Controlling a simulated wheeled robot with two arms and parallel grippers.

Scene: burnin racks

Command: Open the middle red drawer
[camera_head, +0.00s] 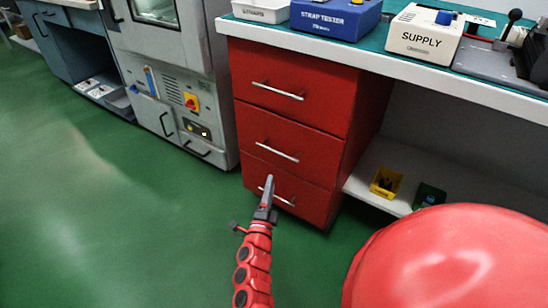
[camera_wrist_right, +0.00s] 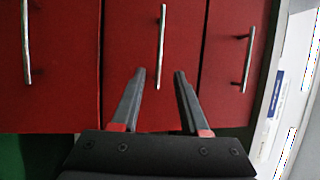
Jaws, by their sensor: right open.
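The red cabinet has three stacked drawers with silver bar handles. The middle red drawer (camera_head: 270,135) is shut, and its handle (camera_head: 277,151) is uncovered. My right gripper (camera_head: 268,181) shows in front of the bottom drawer (camera_head: 304,198) in the head view, below the middle handle. In the right wrist view my gripper (camera_wrist_right: 160,75) is open and empty. The middle handle (camera_wrist_right: 162,40) there lines up with the gap between the fingertips; I cannot tell how far beyond them it is. My left gripper is not in view.
The top drawer (camera_head: 290,80) is shut. A worktop above holds a blue strap tester (camera_head: 335,18) and a supply box (camera_head: 425,32). A grey machine (camera_head: 170,80) stands left of the cabinet. A shelf at right holds a yellow bin (camera_head: 386,182). The green floor at left is clear.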

